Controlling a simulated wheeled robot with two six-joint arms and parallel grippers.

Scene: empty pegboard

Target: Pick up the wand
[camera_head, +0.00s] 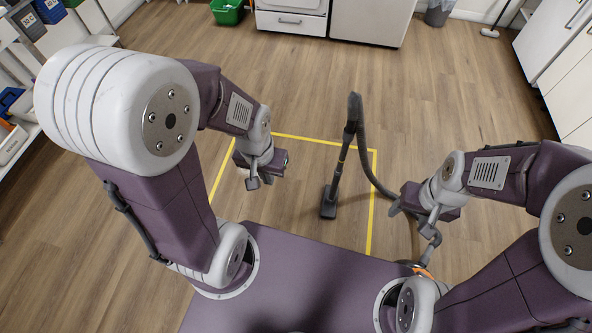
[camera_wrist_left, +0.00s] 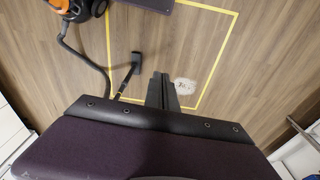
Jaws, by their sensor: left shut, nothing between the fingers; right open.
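The wand (camera_head: 343,160) is a dark vacuum tube standing tilted on its floor head inside the yellow taped square. Its handle end points up, and a hose curves from it down to the right. In the left wrist view the wand (camera_wrist_left: 127,75) lies left of my gripper. My left gripper (camera_head: 253,182) is shut and empty, left of the wand and apart from it. Its closed fingers (camera_wrist_left: 161,90) show in the wrist view. My right gripper (camera_head: 396,209) is open, right of the wand, near the hose; its fingers are partly hidden.
Yellow tape (camera_head: 372,200) marks a square on the wooden floor. The orange and black vacuum body (camera_wrist_left: 82,8) is beside it, with the hose (camera_wrist_left: 80,58) running off. A pale patch (camera_wrist_left: 185,86) lies inside the square. Cabinets and shelves line the room's edges; the middle floor is open.

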